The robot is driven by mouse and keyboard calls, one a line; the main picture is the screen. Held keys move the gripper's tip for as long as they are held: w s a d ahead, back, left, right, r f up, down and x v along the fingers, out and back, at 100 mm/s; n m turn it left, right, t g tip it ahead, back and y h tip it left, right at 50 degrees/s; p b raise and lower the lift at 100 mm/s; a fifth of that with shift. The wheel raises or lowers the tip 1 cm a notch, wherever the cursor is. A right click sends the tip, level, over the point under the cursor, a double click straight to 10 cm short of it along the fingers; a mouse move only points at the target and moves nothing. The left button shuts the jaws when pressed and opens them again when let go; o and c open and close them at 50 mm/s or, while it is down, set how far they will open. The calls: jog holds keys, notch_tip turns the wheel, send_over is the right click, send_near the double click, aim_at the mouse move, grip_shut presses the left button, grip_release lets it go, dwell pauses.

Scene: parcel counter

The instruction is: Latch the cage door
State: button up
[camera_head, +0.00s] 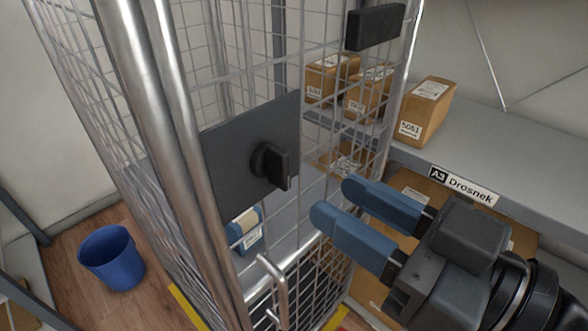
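The wire-mesh cage (183,150) stands upright at the left and middle, with silver tube posts. A dark plate (225,170) is fixed to the mesh of the front panel, which looks like the cage door, beside two tubes. A black turn knob (271,165) sticks out from this plate. I cannot tell from this view whether the door is fully against its frame, or whether the knob is turned to latch. My gripper (335,200) is to the right of the knob and apart from it. Its two blue fingers are spread and empty, pointing left toward the plate.
A black block (375,27) sits high on the right tube. A silver loop handle (281,291) is low on the cage. A grey shelf (505,160) with cardboard boxes (425,111) stands behind at right. A blue bin (111,257) is on the floor at left.

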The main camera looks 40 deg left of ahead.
aim_at(288, 170)
jog(key=a, duration=0.2)
jog(key=a+p, duration=0.1)
jog(key=a, duration=0.4)
jog(key=shift+w+a+p, duration=0.3)
jog(key=shift+a, duration=0.05)
grip_shut()
